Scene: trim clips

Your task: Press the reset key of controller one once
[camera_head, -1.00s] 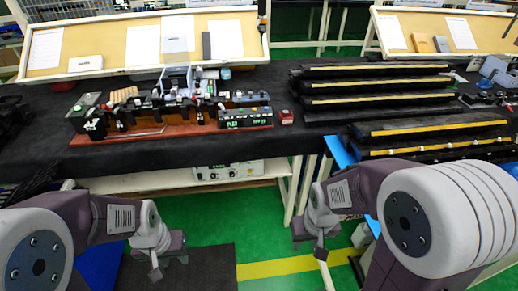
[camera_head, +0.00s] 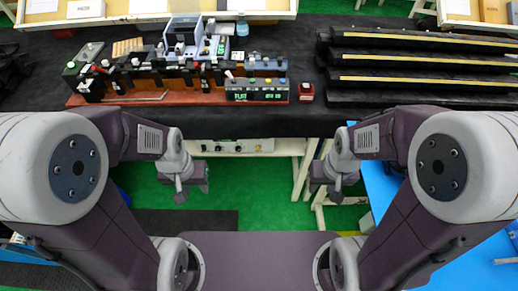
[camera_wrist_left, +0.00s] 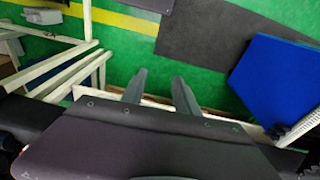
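A dark controller box (camera_head: 257,94) with green lit digits and small coloured keys on top stands at the right end of the brown board on the bench. A small red block (camera_head: 305,91) stands just right of it. No label tells me which unit is controller one or which key is reset. My left gripper (camera_head: 180,192) hangs below the bench's front edge, away from the box; in the left wrist view its fingers (camera_wrist_left: 158,88) are apart and empty. My right gripper (camera_head: 335,190) also hangs below the edge, its fingers too small to judge.
A pale unit with knobs (camera_head: 238,146) sits on the shelf under the bench. Several black rails with yellow strips (camera_head: 420,60) lie on the right. A blue-grey fixture (camera_head: 195,45) stands behind the board. The black cloth (camera_head: 250,122) in front is clear.

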